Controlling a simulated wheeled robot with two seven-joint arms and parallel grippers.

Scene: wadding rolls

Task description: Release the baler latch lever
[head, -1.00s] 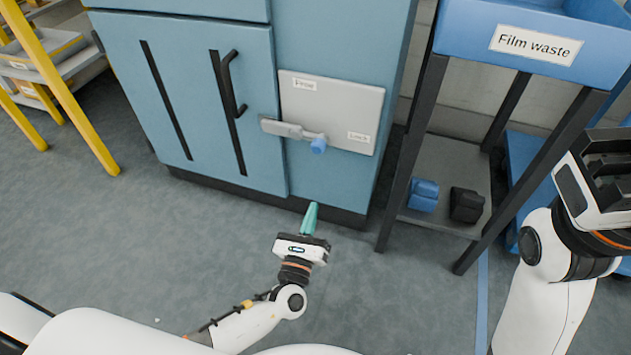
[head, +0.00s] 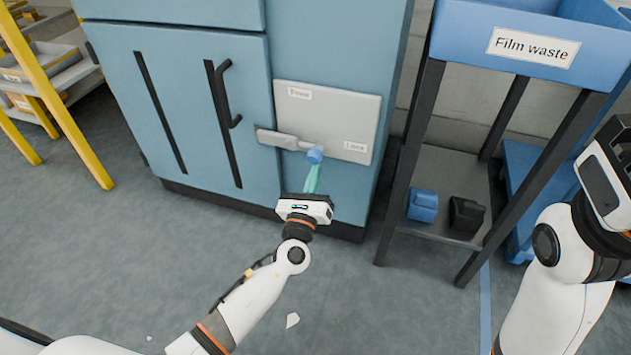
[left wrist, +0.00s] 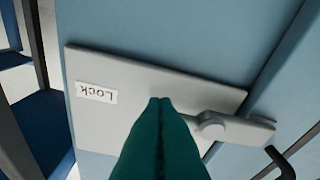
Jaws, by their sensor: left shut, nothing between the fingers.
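The baler (head: 190,100) is a blue cabinet with a grey latch plate (head: 335,110) on its front. My right gripper's fingers are not visible.
A black door handle (head: 225,95) stands left of the plate. At right is a dark-legged stand with a blue "Film waste" bin (head: 600,65); a blue block (head: 422,206) and a black block (head: 466,214) sit on its shelf.

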